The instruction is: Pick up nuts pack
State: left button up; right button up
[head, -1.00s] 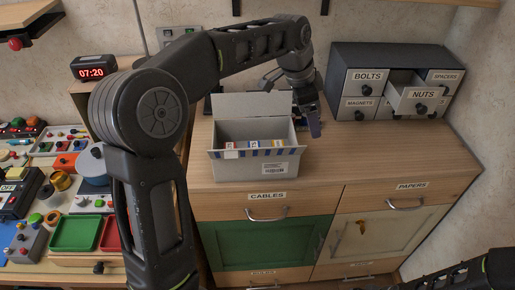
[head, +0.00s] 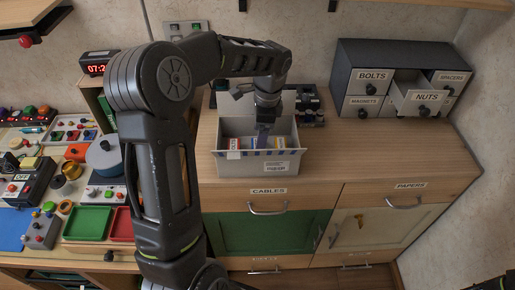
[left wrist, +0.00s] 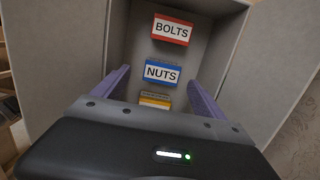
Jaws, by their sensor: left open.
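The nuts pack (left wrist: 161,72) has a blue border and a white NUTS label. It stands in the grey open carton (head: 233,172), between a red-edged bolts pack (left wrist: 172,30) and a yellow-edged pack (left wrist: 155,101) whose label is partly hidden by my gripper. My left gripper (head: 264,140) points down into the carton from above. In the left wrist view its purple fingers (left wrist: 156,78) are open, one on each side of the nuts pack in the picture. I cannot tell whether they touch it. The right gripper is out of view.
The carton's raised walls and open flaps surround the packs closely. It stands on a wooden cabinet top (head: 380,160). A dark organizer with a NUTS drawer (head: 420,98) pulled out stands at the right. The cabinet top in front of it is clear.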

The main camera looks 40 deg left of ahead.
pick_arm(q)
jog(key=shift+f, duration=0.15)
jog(key=f, duration=0.1)
jog(key=f+p, duration=0.1)
jog(key=f, duration=0.3)
jog(key=shift+a+p, duration=0.3)
jog(key=shift+a, duration=0.05)
jog(key=shift+c, duration=0.3)
jog(key=c, duration=1.5)
